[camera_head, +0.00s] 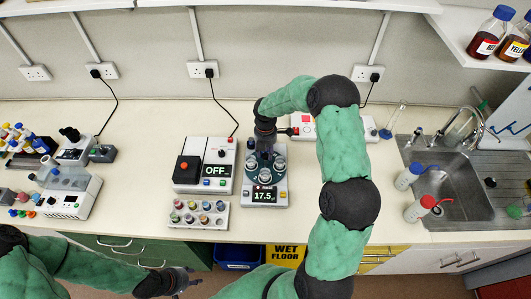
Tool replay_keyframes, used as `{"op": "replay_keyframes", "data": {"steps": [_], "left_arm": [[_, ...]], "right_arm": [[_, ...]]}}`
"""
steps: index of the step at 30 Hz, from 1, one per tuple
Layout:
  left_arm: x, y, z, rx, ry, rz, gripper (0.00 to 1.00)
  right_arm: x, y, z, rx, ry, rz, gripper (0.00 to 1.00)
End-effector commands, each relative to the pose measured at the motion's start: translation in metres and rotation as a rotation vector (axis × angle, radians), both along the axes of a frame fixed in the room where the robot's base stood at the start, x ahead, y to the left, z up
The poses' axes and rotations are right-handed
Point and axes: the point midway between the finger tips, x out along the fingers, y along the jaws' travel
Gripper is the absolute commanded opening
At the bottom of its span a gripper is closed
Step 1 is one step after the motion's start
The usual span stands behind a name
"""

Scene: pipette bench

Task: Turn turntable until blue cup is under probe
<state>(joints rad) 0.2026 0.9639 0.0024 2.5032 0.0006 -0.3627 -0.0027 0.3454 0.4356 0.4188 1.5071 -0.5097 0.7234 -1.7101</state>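I cannot tell which cup is blue. The probe cannot be made out; my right arm and gripper cover the back of the device. My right gripper (265,149) points down at the back of the turntable, among the cups; whether it touches one is unclear, and its fingers are too small to read. My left gripper (185,280) is low in front of the bench, away from the turntable; its opening is unclear.
Left of the turntable stand a box reading OFF (215,170) with a red button and a rack of coloured caps (198,214). A white device (303,124) lies behind my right arm. Bottles (408,177) and a sink (455,190) are at right. Bench between rack and left instruments is clear.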

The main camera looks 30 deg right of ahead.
Motion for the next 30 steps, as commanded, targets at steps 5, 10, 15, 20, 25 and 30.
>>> {"op": "replay_keyframes", "data": {"steps": [5,10,15,20,25,30], "left_arm": [[0.000,0.000,0.000,0.000,0.000,0.000,0.40],[0.000,0.000,0.000,0.000,0.000,0.000,0.40],[0.000,0.000,0.000,0.000,0.000,0.000,0.40],[0.000,0.000,0.000,0.000,0.000,0.000,0.40],[0.000,0.000,0.000,0.000,0.000,0.000,0.40],[0.000,0.000,0.000,0.000,0.000,0.000,0.40]], "right_arm": [[0.001,0.000,0.034,-0.001,-0.004,-0.001,0.39],[0.001,0.000,0.067,0.000,-0.003,0.000,0.39],[0.000,0.000,0.093,-0.001,-0.002,0.000,0.39],[0.000,0.000,0.106,0.000,-0.001,0.000,0.39],[0.000,0.000,0.109,0.001,0.000,0.000,0.39],[0.000,0.000,0.109,0.000,0.000,0.000,0.39]]}}
